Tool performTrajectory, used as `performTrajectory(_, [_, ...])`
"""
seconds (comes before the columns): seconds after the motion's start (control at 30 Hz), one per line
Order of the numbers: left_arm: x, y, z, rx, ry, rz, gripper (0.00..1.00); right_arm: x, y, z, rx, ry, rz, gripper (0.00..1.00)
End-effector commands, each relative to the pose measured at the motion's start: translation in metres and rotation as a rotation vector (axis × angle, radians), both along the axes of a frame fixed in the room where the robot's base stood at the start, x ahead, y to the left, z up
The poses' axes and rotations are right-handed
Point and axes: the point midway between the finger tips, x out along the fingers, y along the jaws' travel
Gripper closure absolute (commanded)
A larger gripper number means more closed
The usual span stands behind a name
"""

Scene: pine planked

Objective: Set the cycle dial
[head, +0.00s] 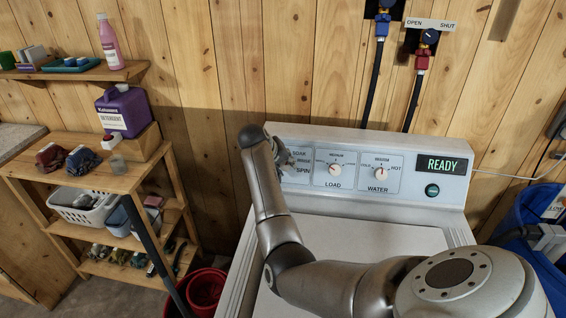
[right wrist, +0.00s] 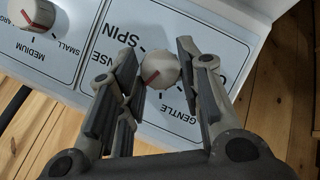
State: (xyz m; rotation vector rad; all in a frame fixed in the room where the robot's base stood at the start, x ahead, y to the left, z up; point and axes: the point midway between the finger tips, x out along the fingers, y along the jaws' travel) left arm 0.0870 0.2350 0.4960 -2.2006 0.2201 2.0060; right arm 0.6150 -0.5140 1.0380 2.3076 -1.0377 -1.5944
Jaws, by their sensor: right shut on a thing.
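The cycle dial (right wrist: 160,68) is a round pale knob with a red pointer mark. In the right wrist view the mark is toward the knob's lower left, and SPIN and GENTLE are printed around it. My right gripper (right wrist: 162,90) has a finger on each side of the knob and is shut on it. In the head view my right gripper (head: 262,140) hides the dial at the left end of the washer panel; SOAK and SPIN show beside it. The washer (head: 385,235) display (head: 442,164) reads READY. My left gripper is out of view.
The load dial (head: 334,170) and water dial (head: 381,173) sit to the right on the panel, with a dark green button (head: 432,190) beyond. A wooden shelf unit (head: 150,180) with detergent (head: 123,110) and a basket stands left. Red buckets (head: 207,288) are on the floor.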

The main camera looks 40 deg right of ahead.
Motion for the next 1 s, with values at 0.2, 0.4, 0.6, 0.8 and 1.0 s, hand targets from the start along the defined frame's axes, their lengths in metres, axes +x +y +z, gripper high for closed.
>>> performTrajectory(0.2, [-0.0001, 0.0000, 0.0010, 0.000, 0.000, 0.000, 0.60, -0.0005, 0.0009, -0.0023, 0.014, -0.010, -0.007, 0.90])
performTrajectory(0.4, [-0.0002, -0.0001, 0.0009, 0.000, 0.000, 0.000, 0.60, -0.0005, 0.0010, -0.0024, 0.014, -0.010, -0.007, 0.90])
performTrajectory(0.6, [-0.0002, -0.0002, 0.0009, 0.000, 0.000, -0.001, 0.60, -0.0005, 0.0009, -0.0023, 0.013, -0.009, -0.006, 0.55])
performTrajectory(0.8, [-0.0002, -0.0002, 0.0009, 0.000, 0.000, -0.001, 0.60, -0.0003, 0.0004, -0.0011, 0.012, -0.010, -0.007, 0.45])
performTrajectory(1.0, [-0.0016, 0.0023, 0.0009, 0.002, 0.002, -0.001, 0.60, -0.0003, 0.0007, 0.0004, 0.010, -0.012, -0.007, 0.45])
